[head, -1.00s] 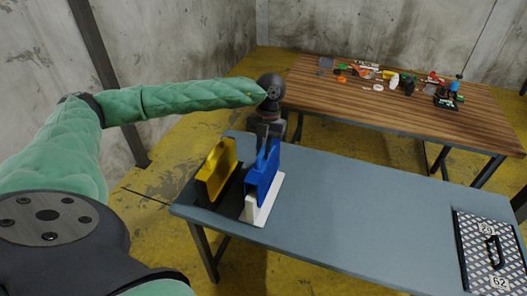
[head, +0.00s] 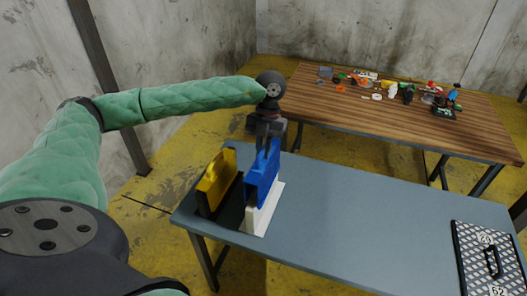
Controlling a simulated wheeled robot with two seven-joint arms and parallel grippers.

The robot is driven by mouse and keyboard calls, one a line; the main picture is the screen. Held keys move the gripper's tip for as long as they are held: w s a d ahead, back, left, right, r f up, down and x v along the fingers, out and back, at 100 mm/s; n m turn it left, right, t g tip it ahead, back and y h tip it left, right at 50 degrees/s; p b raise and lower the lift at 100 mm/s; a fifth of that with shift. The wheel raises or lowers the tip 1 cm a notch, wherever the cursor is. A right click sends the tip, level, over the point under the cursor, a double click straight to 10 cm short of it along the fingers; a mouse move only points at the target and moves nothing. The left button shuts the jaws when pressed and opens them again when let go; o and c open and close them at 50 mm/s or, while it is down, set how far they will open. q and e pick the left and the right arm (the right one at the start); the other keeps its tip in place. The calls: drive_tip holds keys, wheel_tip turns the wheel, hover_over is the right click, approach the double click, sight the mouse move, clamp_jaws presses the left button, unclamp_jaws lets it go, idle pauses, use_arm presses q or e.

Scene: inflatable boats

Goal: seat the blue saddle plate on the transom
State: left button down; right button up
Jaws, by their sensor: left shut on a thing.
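The blue saddle plate (head: 260,181) is upright at the left end of the grey-blue table. My left gripper (head: 267,148) is shut on its top edge from above. My right gripper is out of view.
A yellow plate (head: 216,182) stands upright just left of the blue one, by a dark slot or base. The table's middle (head: 360,212) is clear. A wooden table (head: 400,123) behind holds several small parts.

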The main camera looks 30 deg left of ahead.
use_arm(q)
drive_tip(key=shift+r+p, duration=0.85)
drive_tip(key=shift+r, duration=1.75)
